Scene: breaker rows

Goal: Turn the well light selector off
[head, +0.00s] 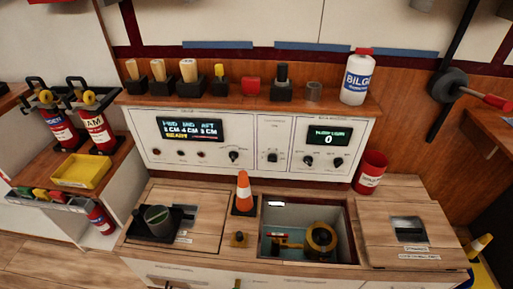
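The white control panel (255,168) faces me above the counter and carries several small dark knobs. A bright white strip (277,203) shows at the back rim of the open well (350,232). My gripper is not in view.
An orange cone (244,191) stands before the panel's middle, beside the well. A dark tray with a grey cup (158,219) is left, a red tub (370,172) right. Space directly before the knobs looks mostly clear.

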